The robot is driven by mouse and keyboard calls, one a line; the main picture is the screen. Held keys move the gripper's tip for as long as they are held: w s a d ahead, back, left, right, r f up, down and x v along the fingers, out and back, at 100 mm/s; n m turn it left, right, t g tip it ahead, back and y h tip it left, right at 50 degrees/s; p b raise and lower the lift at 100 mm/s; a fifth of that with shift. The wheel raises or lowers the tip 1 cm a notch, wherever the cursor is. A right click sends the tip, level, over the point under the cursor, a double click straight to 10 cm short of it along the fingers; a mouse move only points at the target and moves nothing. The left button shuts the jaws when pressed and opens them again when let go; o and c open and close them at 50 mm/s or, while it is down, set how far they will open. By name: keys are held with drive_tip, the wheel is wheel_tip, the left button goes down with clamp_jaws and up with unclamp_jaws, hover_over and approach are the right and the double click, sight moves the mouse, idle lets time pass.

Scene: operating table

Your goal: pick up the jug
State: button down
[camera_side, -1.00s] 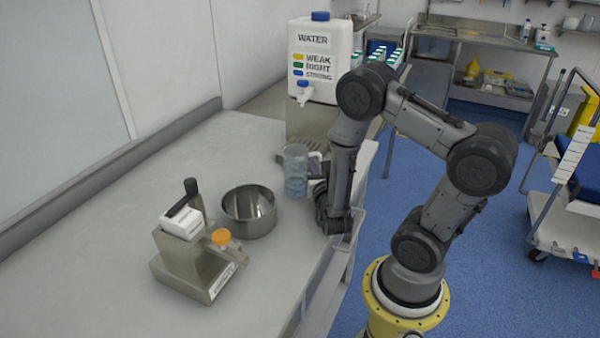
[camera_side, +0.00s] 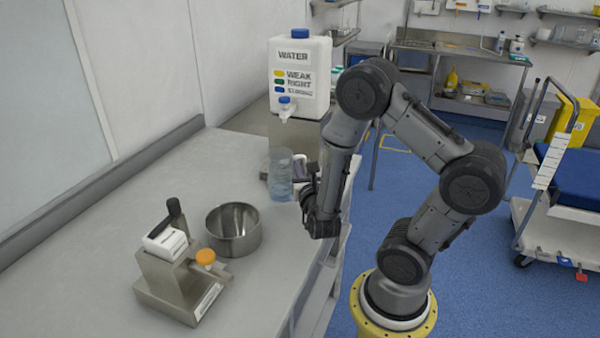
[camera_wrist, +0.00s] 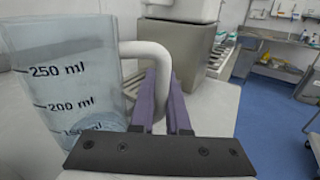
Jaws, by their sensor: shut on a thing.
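The jug (camera_side: 280,176) is clear with a bluish tint and stands upright at the table's right side, below and in front of the water container. In the wrist view the jug (camera_wrist: 66,85) fills the left, with marks of 250, 200 and 150 ml and liquid near the bottom. Its white handle (camera_wrist: 152,52) lies between the purple fingers of my gripper (camera_wrist: 161,100), which is shut on it. In the side view my gripper (camera_side: 303,172) reaches the jug from the right. I cannot tell if the jug's base touches the table.
A white water container (camera_side: 300,75) with a tap stands on a metal stand behind the jug. A steel bowl (camera_side: 233,230) and a metal device with an orange cap (camera_side: 178,265) stand to the left. The table's left part (camera_side: 90,240) is clear.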

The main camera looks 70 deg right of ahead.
drive_tip(key=s+a+r, duration=0.8)
drive_tip(key=s+r, duration=0.1)
drive_tip(key=s, duration=0.1)
idle(0.9)
drive_tip(key=shift+s, duration=0.2)
drive_tip(key=shift+a+f, duration=0.1)
drive_tip(key=w+a+r+n+t+y, duration=0.2)
drive_tip(key=w+a+n+t+y, duration=0.2)
drive_tip(key=w+a, duration=0.3)
drive_tip(key=w+a+r+n+t+y, duration=0.1)
drive_tip(key=w+a+n+t+y, duration=0.2)
drive_tip(key=w+a+n+y, duration=0.2)
drive_tip(key=w+a+y, duration=0.2)
drive_tip(key=w+a, duration=0.1)
drive_tip(key=a, duration=0.1)
drive_tip(key=shift+w+a+r+t, duration=0.15)
drive_tip(key=shift+a+r+t, duration=0.2)
drive_tip(key=shift+a+t, duration=0.05)
